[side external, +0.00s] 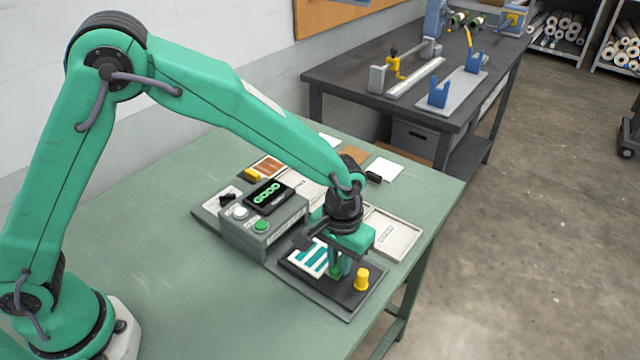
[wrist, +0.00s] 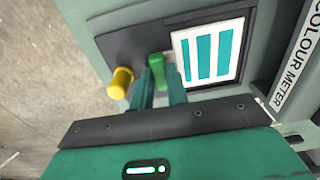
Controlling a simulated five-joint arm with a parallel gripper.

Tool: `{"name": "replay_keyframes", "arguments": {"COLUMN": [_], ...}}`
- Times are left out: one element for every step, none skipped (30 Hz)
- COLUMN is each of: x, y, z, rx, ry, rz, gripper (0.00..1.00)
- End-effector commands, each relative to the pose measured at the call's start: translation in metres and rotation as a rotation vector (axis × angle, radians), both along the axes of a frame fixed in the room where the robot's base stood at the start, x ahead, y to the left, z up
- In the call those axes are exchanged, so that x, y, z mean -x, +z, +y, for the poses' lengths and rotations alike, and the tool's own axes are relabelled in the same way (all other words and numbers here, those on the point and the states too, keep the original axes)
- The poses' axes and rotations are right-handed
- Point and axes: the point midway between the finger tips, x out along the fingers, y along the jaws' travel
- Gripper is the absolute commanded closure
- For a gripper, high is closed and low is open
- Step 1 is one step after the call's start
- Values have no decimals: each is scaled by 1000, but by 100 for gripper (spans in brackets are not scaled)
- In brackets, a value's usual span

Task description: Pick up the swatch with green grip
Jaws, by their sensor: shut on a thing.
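The swatch (side external: 309,257) is a white card with teal stripes, lying on a dark plate (side external: 345,295) in front of the grey meter. It also shows in the wrist view (wrist: 209,54). Its green grip (wrist: 156,62) stands at the card's edge. My gripper (side external: 338,268) is down over the plate, and in the wrist view my gripper (wrist: 161,80) has its two fingers shut on the green grip. The card looks flat on the plate; I cannot tell any gap beneath it. In the side view the fingers partly hide the grip.
A yellow peg (side external: 361,279) stands on the plate close to my fingers, also in the wrist view (wrist: 121,82). The meter box (side external: 262,225) with a green button is just left. A pale tray (side external: 393,232) lies behind my gripper. The left part of the green table is clear.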

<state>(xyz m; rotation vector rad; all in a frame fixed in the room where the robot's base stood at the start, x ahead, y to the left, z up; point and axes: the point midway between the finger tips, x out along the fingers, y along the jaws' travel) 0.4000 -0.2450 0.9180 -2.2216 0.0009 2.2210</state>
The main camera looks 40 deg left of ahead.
Motion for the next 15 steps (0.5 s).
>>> {"name": "replay_keyframes", "arguments": {"x": [0, 0, 0, 0, 0, 0, 0, 0, 0, 0, 0, -1, -1, -1, 0], "y": [0, 0, 0, 0, 0, 1, 1, 2, 3, 4, 6, 8, 10, 13, 16], "z": [0, 0, 0, 0, 0, 0, 0, 0, 0, 0, 0, 0, 0, 0, 0], "rx": [0, 0, 0, 0, 0, 0, 0, 0, 1, 1, 1, 1, 2, 2, 1], "ry": [0, 0, 0, 0, 0, 0, 0, 0, 0, 0, 0, 0, 0, 0, 0], "rz": [0, 0, 0, 0, 0, 0, 0, -1, -1, -1, -2, -2, -3, -3, -2], "gripper": [100, 100, 100, 100, 100, 100, 100, 100, 100, 100, 100, 100, 100, 100, 100]}}
